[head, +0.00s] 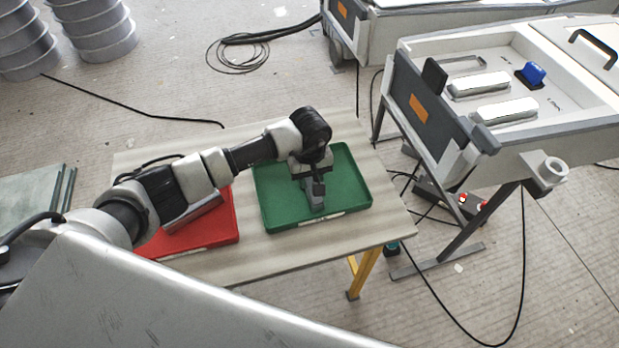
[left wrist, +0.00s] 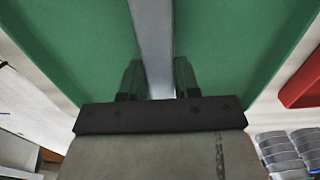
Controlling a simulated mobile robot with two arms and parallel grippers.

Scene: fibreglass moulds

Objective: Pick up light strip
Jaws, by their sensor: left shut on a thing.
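My left gripper (head: 314,186) points down over the green tray (head: 351,190) on the table. It is shut on a long grey strip, which I take to be the light strip (left wrist: 152,40). In the left wrist view the strip runs between the two fingers (left wrist: 160,82) and away over the green tray floor. In the head view the gripper hides much of the strip (head: 318,205), and I cannot tell whether it touches the tray. My right gripper is not in view.
A red tray (head: 222,228) with a silver bar (head: 196,214) in it lies left of the green tray, partly behind my left arm. The table (head: 290,265) is clear at its right edge. A white mould stand (head: 580,135) is at right; cables lie on the floor.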

